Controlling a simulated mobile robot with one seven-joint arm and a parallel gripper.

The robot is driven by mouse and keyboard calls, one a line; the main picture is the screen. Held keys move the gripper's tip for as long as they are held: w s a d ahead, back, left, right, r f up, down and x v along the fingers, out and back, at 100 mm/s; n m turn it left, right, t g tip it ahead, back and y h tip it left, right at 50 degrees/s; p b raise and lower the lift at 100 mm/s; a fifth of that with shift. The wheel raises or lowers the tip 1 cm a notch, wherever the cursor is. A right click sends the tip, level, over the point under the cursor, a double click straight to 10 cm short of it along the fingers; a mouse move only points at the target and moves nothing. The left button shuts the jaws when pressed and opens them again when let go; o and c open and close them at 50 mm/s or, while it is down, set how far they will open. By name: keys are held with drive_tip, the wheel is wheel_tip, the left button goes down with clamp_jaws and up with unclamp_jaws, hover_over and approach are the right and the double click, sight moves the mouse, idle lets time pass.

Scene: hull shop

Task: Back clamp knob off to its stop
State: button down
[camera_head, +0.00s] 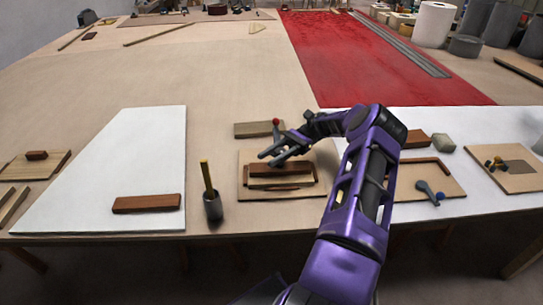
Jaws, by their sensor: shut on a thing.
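A wooden board (247,188) with a raised dark-wood frame (283,182) lies on the near part of the bench, in the middle of the view. A small red ball on a grey stem, seemingly part of the clamp knob (276,122), stands up at the back of this board. My gripper (270,158) reaches in from the right over the board, its fingers pointing left and down. It is shut on what seems to be the clamp knob, close to the foot of the stem. The fingers hide most of the gripped part, and its thread and stop cannot be made out.
A wood block (252,130) lies behind the board. A dark cup (213,208) with a yellow stick stands close to its left. A white panel (110,165) bears a brown block (147,204). Boards with a blue-tipped lever (430,192) and yellow knobs (496,164) lie right.

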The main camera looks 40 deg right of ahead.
drive_tip(key=shift+s+f, duration=0.1)
drive_tip(key=shift+f, duration=0.05)
drive_tip(key=c, duration=0.5)
unclamp_jaws()
drive_tip(key=shift+d, duration=0.2)
